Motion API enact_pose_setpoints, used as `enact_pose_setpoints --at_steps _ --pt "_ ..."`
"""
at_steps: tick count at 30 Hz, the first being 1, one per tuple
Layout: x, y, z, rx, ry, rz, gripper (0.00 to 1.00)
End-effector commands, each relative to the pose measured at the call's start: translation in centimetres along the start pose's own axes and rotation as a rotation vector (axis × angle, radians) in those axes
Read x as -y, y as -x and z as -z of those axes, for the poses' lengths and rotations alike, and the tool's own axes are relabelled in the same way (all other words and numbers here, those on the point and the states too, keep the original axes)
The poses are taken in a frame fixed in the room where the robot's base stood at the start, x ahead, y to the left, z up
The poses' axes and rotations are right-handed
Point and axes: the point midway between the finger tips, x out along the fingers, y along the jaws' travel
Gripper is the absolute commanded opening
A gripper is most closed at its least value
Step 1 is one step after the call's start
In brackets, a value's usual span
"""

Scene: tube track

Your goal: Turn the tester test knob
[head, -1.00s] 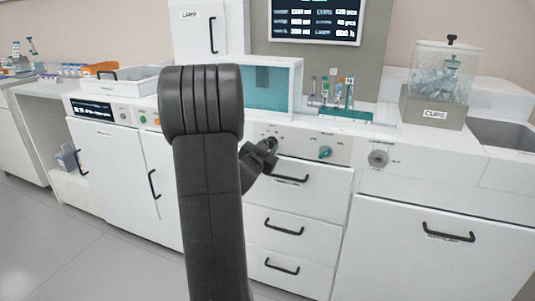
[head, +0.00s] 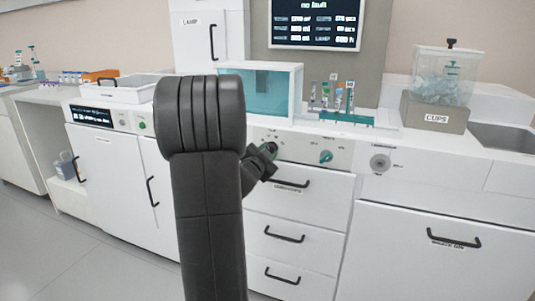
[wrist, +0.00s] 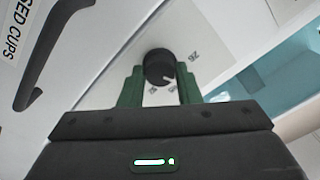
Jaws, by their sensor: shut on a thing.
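A round black knob (wrist: 158,65) with a white pointer mark sits on a pale panel in the wrist view, with small printed marks around it. My gripper (wrist: 159,84) has its green fingers on either side of the knob and is shut on it. The pointer mark shows near the knob's lower right edge. In the head view my gripper (head: 271,150) is at the counter's front panel, left of a teal knob (head: 326,157). There the gripped knob is mostly hidden by the gripper.
Drawers with black handles (head: 285,238) lie below the panel. A teal-windowed case (head: 275,90), a tube rack (head: 346,119) and a bin marked CUPS (head: 434,113) stand on the counter. A round grey dial (head: 380,164) is further right. Floor (head: 70,245) is free at left.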

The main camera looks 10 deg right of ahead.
Motion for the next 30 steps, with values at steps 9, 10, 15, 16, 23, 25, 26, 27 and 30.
enact_pose_setpoints --at_steps 9,10,15,16,23,25,26,27,30 --pt "0.0 0.0 0.0 0.001 0.001 -0.001 0.52" --pt "0.0 0.0 0.0 0.0 0.001 -0.001 0.52" --pt "0.0 0.1 0.0 0.0 0.001 0.0 0.52" --pt "0.0 0.2 0.0 0.001 0.001 0.0 0.52" --pt "0.2 3.3 0.1 0.002 0.001 0.001 0.52" --pt "0.2 4.9 0.1 0.003 0.0 0.002 0.52" --pt "0.2 5.7 0.1 0.003 0.001 0.001 0.52" --pt "0.2 6.7 0.0 0.004 0.001 0.002 0.52" --pt "0.2 8.9 0.1 0.003 0.002 0.002 0.52"
